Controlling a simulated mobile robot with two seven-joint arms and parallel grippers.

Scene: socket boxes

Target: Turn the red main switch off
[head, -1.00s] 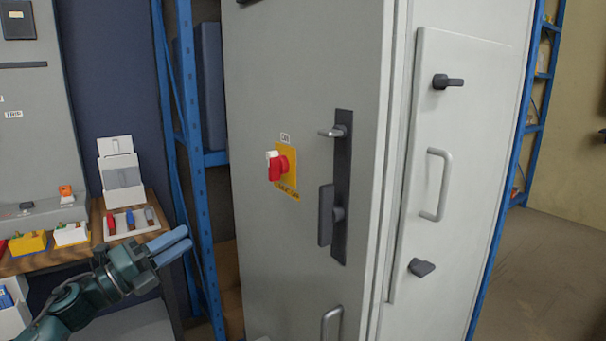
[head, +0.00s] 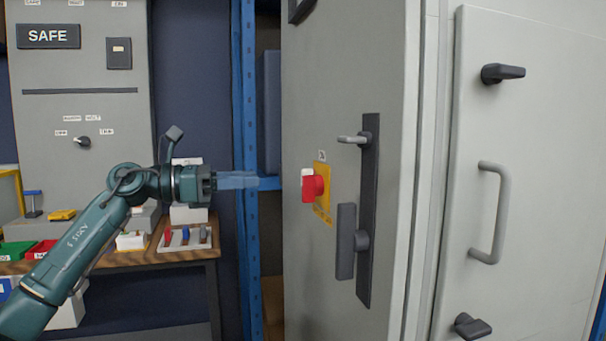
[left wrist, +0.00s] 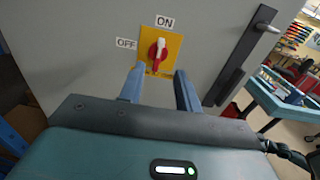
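The red main switch (head: 314,186) sits on a yellow plate (head: 323,208) on the side of the grey cabinet. In the left wrist view the red switch (left wrist: 157,52) has a white mark on its handle, which stands roughly upright toward the ON label (left wrist: 165,21); the OFF label (left wrist: 126,43) is to its left. My left gripper (head: 252,180) is to the left of the switch in the head view, apart from it and pointing at it. In the left wrist view its two blue fingers (left wrist: 158,84) are spread, with nothing between them. My right gripper is not in view.
The grey cabinet (head: 345,60) has a dark handle plate (head: 369,215) right of the switch. A blue rack post (head: 246,110) stands behind my left gripper. A wooden bench (head: 180,250) with small parts is at the left.

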